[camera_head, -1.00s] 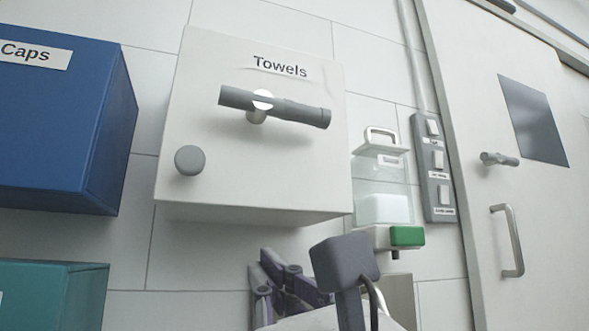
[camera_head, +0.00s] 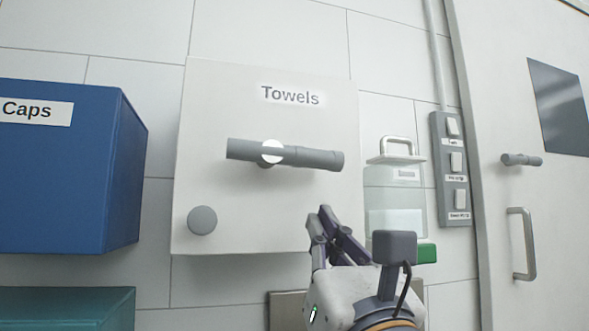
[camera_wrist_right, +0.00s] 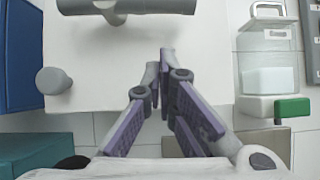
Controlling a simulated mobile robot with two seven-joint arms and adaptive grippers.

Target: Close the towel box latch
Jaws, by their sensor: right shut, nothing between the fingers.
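The white towel box (camera_head: 235,110), labelled "Towels", hangs on the tiled wall in the middle of the head view. Its grey latch handle (camera_head: 310,157) lies nearly level across the front, on a round white pivot. A grey round knob (camera_head: 202,220) sits at the box's lower left. In the right wrist view the latch (camera_wrist_right: 150,6) shows at the top edge and the knob (camera_wrist_right: 54,80) at the left. My right gripper (camera_head: 322,212) is shut and empty, below the latch's right end and in front of the box's lower right part, apart from the latch. My left gripper is not in view.
A blue "Caps" box (camera_head: 60,180) is at the left, with a teal box (camera_head: 65,308) below it. A clear dispenser (camera_head: 395,190) with a green part hangs right of the towel box. A switch panel (camera_head: 452,165) and door (camera_head: 500,100) are further right.

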